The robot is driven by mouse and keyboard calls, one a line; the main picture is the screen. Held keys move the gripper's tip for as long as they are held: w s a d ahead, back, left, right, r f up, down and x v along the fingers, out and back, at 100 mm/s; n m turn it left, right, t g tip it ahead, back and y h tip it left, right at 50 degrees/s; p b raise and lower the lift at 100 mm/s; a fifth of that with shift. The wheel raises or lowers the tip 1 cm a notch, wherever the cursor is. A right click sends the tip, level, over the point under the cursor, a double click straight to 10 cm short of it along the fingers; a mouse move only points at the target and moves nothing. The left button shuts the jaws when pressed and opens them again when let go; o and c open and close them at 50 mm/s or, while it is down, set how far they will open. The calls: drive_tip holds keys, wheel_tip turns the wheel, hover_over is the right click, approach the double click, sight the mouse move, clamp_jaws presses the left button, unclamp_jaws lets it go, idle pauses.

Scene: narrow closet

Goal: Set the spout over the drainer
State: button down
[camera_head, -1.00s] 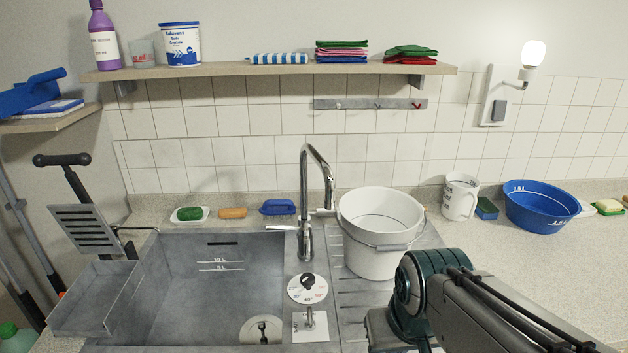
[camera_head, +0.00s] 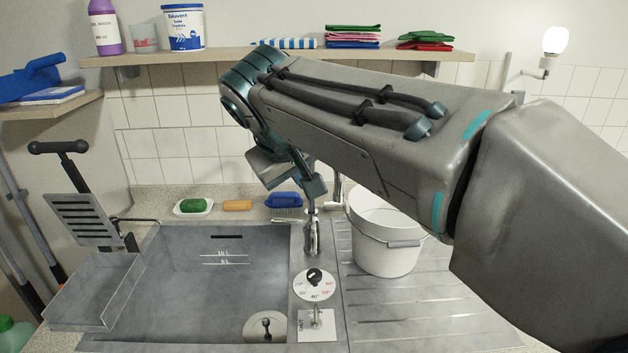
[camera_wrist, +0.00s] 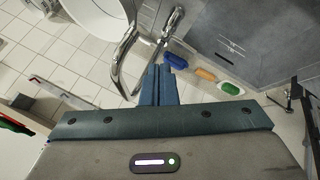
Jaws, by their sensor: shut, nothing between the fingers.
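The chrome spout is mostly hidden behind my arm and gripper in the head view; a short piece (camera_head: 337,190) shows right of the gripper, above the tap base (camera_head: 311,238). In the wrist view the curved spout (camera_wrist: 129,62) lies just left of my fingers. My gripper (camera_head: 313,187) is shut and empty beside the spout; its closed fingers show in the wrist view (camera_wrist: 158,75). I cannot tell whether they touch the spout. The ribbed drainer (camera_head: 440,285) lies right of the sink basin (camera_head: 190,290).
A white bucket (camera_head: 385,245) stands on the drainer, close right of the tap. A green soap (camera_head: 194,205), an orange sponge (camera_head: 237,205) and a blue brush (camera_head: 284,201) lie behind the basin. A shelf (camera_head: 230,56) with bottles and cloths runs above.

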drive_tip(key=w+d+f+p, duration=0.1)
drive_tip(key=w+d+f, duration=0.4)
drive_tip(key=w+f, duration=0.2)
drive_tip(key=shift+w+p, duration=0.2)
drive_tip(key=shift+p, duration=0.1)
